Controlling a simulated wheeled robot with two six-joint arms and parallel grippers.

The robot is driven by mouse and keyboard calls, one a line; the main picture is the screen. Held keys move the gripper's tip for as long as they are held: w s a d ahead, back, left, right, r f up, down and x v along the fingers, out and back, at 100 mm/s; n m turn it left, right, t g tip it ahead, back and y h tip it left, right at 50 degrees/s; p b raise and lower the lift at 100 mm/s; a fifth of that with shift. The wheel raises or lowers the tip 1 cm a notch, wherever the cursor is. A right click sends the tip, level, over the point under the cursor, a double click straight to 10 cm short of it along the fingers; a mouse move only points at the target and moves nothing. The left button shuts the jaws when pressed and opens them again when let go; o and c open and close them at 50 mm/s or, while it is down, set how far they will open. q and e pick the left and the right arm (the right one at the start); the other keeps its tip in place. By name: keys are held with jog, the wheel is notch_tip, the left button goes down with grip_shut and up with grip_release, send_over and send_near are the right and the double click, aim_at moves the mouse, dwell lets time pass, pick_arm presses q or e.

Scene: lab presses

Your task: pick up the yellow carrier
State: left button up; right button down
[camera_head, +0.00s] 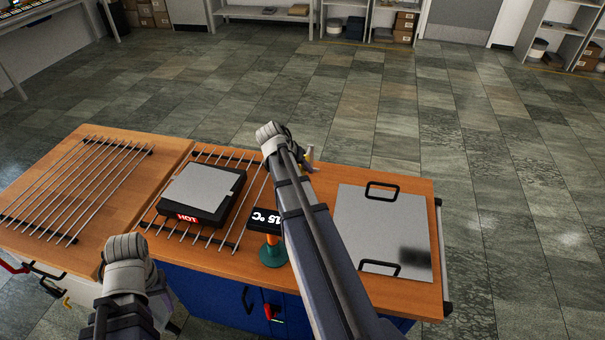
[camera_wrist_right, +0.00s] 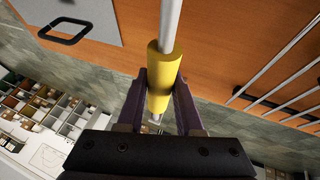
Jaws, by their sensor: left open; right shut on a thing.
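The yellow carrier shows in the right wrist view as a yellow cylinder (camera_wrist_right: 158,65) on a grey rod. My right gripper (camera_wrist_right: 160,88) is shut on the yellow cylinder, one dark finger on each side. In the head view, a small piece of the carrier (camera_head: 310,152) shows beside the end of my right arm, near the table's back edge; the arm hides most of it. My left gripper (camera_head: 158,287) is low at the left, in front of the table, apart from the carrier; its fingers are hard to make out.
A hot plate marked HOT (camera_head: 205,192) stands on metal rods. A temperature display (camera_head: 266,218) stands in front of it. A metal plate with two black handles (camera_head: 383,228) lies on the wooden table (camera_head: 420,295) at right. More rods (camera_head: 85,190) lie at left.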

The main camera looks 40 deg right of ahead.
jog(key=shift+r, duration=0.1)
dwell(0.7)
notch_tip(320, 180, up, 10)
jog(key=p, duration=1)
pick_arm(q)
notch_tip(320, 180, up, 10)
